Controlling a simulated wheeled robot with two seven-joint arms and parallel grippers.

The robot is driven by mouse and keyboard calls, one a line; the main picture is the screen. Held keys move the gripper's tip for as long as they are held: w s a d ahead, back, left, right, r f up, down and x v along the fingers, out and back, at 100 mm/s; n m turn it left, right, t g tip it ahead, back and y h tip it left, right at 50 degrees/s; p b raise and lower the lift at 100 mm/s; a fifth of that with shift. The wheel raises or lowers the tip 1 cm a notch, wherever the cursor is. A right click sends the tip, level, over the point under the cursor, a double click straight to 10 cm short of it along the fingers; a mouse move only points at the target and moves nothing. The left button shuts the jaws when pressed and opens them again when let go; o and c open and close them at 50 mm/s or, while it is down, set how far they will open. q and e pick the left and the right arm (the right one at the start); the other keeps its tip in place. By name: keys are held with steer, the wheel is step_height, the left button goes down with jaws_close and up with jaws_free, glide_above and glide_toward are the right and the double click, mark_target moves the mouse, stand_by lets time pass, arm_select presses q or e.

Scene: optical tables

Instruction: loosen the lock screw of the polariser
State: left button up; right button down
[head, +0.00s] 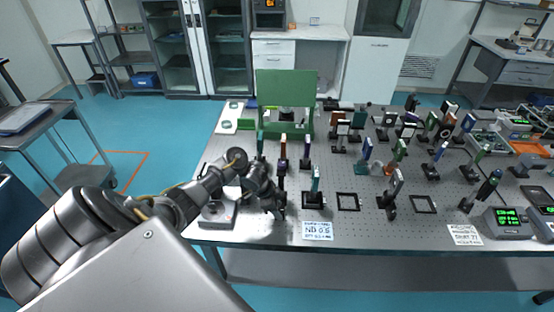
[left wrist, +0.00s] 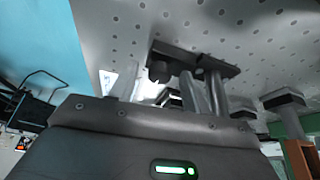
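My left gripper (head: 275,208) is low over the front left of the optical table (head: 345,235), pointing down and to the right. In the head view, a teal-edged plate on a post (head: 315,182) stands just right of it, and a dark mount with an orange top (head: 282,155) stands just behind it. I cannot tell which mount is the polariser; no lock screw can be made out. In the left wrist view, a dark base (left wrist: 192,58) and metal posts show beyond the gripper housing (left wrist: 150,140). The fingertips are not clear. My right gripper is not in view.
Several mounted optics crowd the table's middle and right. A label (head: 318,231) reading ND 0.5 and a black square frame (head: 348,202) lie near the front edge. A green box-like stand (head: 285,103) is at the back. A grey box (head: 217,214) sits left of the gripper.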

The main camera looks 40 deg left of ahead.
arm_select(q)
steer(key=shift+r, duration=0.1)
steer(key=shift+r, duration=0.25)
steer(key=v, duration=1)
steer(key=shift+s+a, duration=0.1)
